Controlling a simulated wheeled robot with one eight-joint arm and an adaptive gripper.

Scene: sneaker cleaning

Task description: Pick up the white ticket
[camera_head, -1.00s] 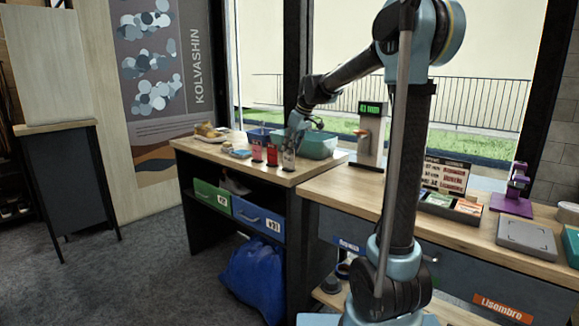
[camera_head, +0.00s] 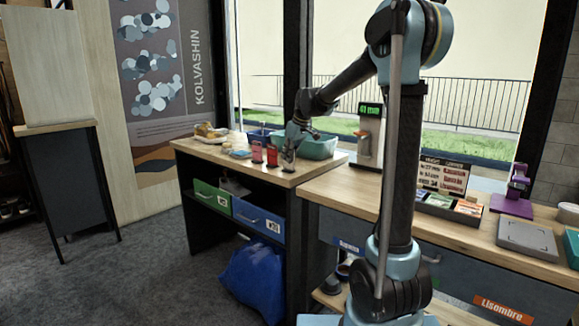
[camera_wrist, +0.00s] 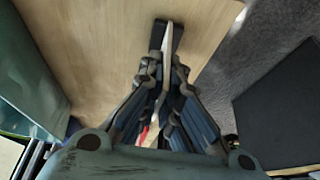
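A tray of food-like items (camera_head: 209,134) and a light blue item (camera_head: 240,154) lie to the left. A display post (camera_head: 369,140) stands to the right. The wooden tabletop (camera_head: 300,175) ends just in front.

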